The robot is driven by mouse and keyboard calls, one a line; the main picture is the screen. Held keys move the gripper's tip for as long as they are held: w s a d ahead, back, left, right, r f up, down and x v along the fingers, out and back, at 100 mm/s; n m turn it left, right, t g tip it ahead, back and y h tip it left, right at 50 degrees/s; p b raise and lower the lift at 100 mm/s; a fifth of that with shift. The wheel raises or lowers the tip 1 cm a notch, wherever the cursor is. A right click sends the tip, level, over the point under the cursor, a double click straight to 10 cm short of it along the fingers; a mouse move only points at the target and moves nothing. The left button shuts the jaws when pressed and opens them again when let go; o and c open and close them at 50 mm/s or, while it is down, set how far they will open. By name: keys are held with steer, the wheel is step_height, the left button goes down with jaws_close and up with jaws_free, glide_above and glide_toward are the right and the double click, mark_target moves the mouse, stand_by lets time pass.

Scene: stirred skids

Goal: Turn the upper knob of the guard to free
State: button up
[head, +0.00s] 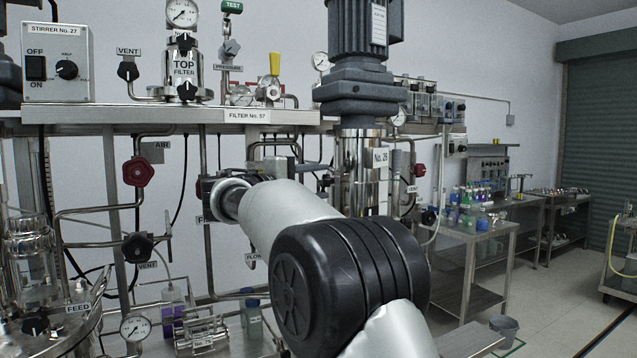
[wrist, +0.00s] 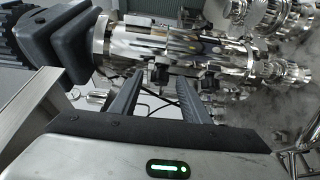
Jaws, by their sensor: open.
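A polished steel column (head: 358,158) tagged No. 26 stands under a dark motor (head: 366,82) in the head view. My arm hides its lower part. In the wrist view the steel assembly (wrist: 190,45) lies sideways across the picture, with the dark motor housing (wrist: 50,45) at left. My gripper (wrist: 158,82) is open, its two dark fingers apart and pointing at the assembly. Small dark parts show by the fingertips, with no visible gap I can judge. I cannot tell which is the guard's upper knob or how it is turned. My fingers are hidden in the head view.
A shelf (head: 180,115) carries the stirrer box (head: 57,62) and the top filter (head: 183,68). A red handwheel (head: 138,172) and pipes stand at left. A steel bench (head: 480,226) with bottles stands at right.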

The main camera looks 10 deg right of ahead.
steer(key=shift+w+d, duration=0.15)
steer(key=shift+d, duration=0.05)
steer(key=c, duration=1.1)
steer(key=shift+o, duration=0.2)
steer(key=r+n+y+p, duration=0.1)
steer(key=p, duration=0.4)
steer(key=shift+r+g+p, duration=0.25)
steer(key=shift+g+p, duration=0.1)
steer(key=shift+g, duration=0.05)
steer(key=n+g+p, duration=0.1)
steer(key=p, duration=0.4)
steer(key=n+g+y+p, duration=0.1)
steer(key=p, duration=0.4)
steer(key=shift+w+r+n, duration=0.15)
steer(key=shift+r+n, duration=0.05)
steer(key=shift+n, duration=0.1)
steer(key=shift+f+n+g+y+p, duration=0.3)
steer(key=shift+n+g+y+p, duration=0.25)
steer(key=shift+g+p, duration=0.35)
